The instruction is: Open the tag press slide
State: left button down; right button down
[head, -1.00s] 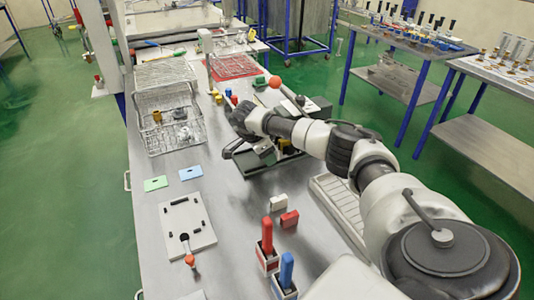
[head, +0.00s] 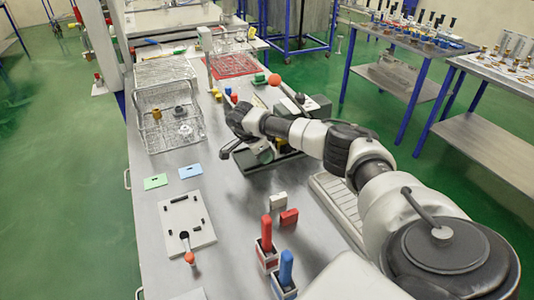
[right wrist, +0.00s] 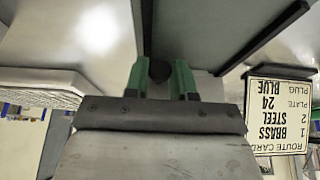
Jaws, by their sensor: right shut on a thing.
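The tag press (head: 314,106) stands on the bench, a dark machine with a lever ending in a red ball (head: 274,80). My right arm covers much of it. My right gripper (head: 264,155) points down at the near left part of the press, over its dark base (head: 250,168). In the right wrist view its green fingertips (right wrist: 160,80) are shut on a small dark round knob (right wrist: 159,69). The knob lies in front of a grey panel between dark edges. How far the slide stands open cannot be told. My left gripper is not in view.
Wire baskets (head: 172,138) stand at the left of the bench. A white fixture plate (head: 188,232), red and white blocks (head: 289,217) and upright red and blue handles (head: 286,268) are nearer. A route card (right wrist: 279,118) shows in the right wrist view.

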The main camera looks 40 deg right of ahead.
jog(key=w+a, duration=0.1)
jog(key=a, duration=0.2)
jog(key=w+a+b, duration=0.1)
jog(key=a, duration=0.2)
jog(key=w+a, duration=0.1)
jog(key=a, duration=0.3)
jog(key=shift+w+a, duration=0.1)
jog(key=c, duration=0.9)
grip_release()
jog(key=shift+c, duration=0.2)
jog(key=shift+r, duration=0.1)
jog(key=b+v, duration=0.2)
jog(key=v, duration=0.8)
jog(key=shift+r, duration=0.35)
